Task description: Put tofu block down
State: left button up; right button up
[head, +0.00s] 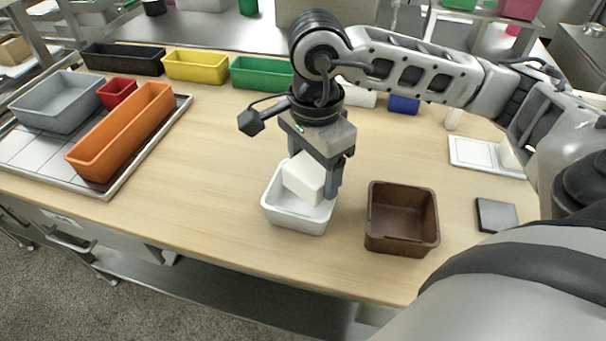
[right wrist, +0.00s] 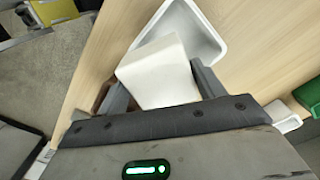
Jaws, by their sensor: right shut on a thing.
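The white tofu block (head: 304,179) is held between the fingers of my right gripper (head: 318,170), tilted a little. It also shows in the right wrist view (right wrist: 158,72), between the two grey fingers (right wrist: 160,88). In the head view the block appears over the white tray (head: 297,221), covering part of its inside. The tray also shows beyond the block in the right wrist view (right wrist: 205,40). I cannot tell whether the block touches the tray floor. My left gripper is in neither view.
A brown square box (head: 402,245) stands right of the white tray. A dark flat piece (head: 496,215) and a white scale-like plate (head: 482,156) lie further right. Yellow (head: 195,66), green (head: 262,73) and black (head: 124,59) bins line the back. An orange bin (head: 120,133) stands left. The table between is clear.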

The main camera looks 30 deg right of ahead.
aim_at(306, 157)
jog(key=shift+w+f, duration=1)
jog(key=shift+f, duration=0.15)
jog(key=f, duration=0.1)
jog(key=f+p, duration=0.1)
jog(key=f, duration=0.1)
jog(key=shift+w, duration=0.35)
jog(key=shift+f, duration=0.45)
jog(key=shift+f+b, duration=0.3)
jog(key=shift+b, duration=0.2)
jog(key=shift+f+b, duration=0.3)
jog(key=shift+b, duration=0.15)
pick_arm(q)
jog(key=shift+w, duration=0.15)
pick_arm(e)
jog(key=o, duration=0.5)
